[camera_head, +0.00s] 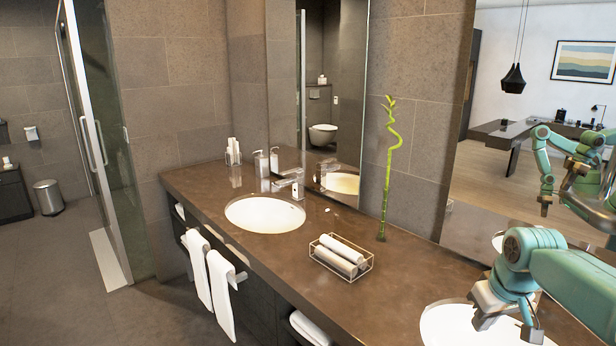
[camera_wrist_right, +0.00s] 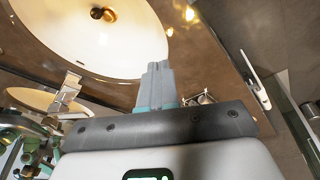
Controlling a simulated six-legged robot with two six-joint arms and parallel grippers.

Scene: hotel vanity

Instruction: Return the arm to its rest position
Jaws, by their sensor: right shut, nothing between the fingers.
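My right arm, teal and grey, comes in from the right edge of the head view. My right gripper (camera_head: 532,333) is low over the near sink (camera_head: 455,328), pointing down. In the right wrist view its grey fingers (camera_wrist_right: 157,78) are together with nothing between them, in front of the sink basin (camera_wrist_right: 95,35). No object is held. My left arm and gripper are not directly in view.
The brown counter (camera_head: 225,185) holds a wire basket of rolled towels (camera_head: 341,257), a bamboo stalk (camera_head: 386,190), another sink (camera_head: 265,213) and a soap dispenser (camera_head: 261,164). White towels (camera_head: 219,290) hang in front. The mirror (camera_head: 500,200) behind reflects my robot.

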